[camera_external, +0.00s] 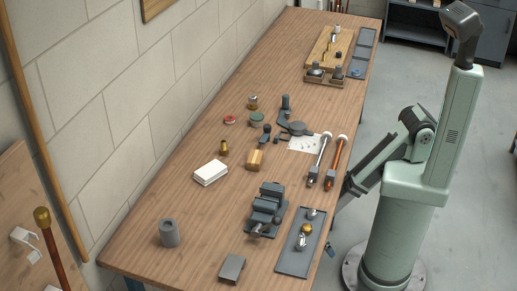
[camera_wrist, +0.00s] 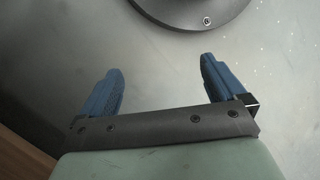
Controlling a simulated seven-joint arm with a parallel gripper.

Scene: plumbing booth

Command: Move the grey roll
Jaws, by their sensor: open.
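The grey roll (camera_external: 169,233) stands upright near the table's front left corner, a short cylinder with a hole in its top. Nothing touches it. My gripper (camera_wrist: 161,64) is open and empty in the wrist view, its two blue fingers apart above the grey floor. In the external view my arm is folded down beside the table's right edge, and the gripper is mostly hidden there. My gripper is far from the roll, across the width of the table. The roll is not in the wrist view.
A vise (camera_external: 266,208) and a dark tray (camera_external: 293,262) with metal fittings lie between my arm and the roll. A grey block (camera_external: 232,268) sits at the front edge. White tiles (camera_external: 210,173) lie behind the roll. The wood around the roll is clear. A wall borders the left.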

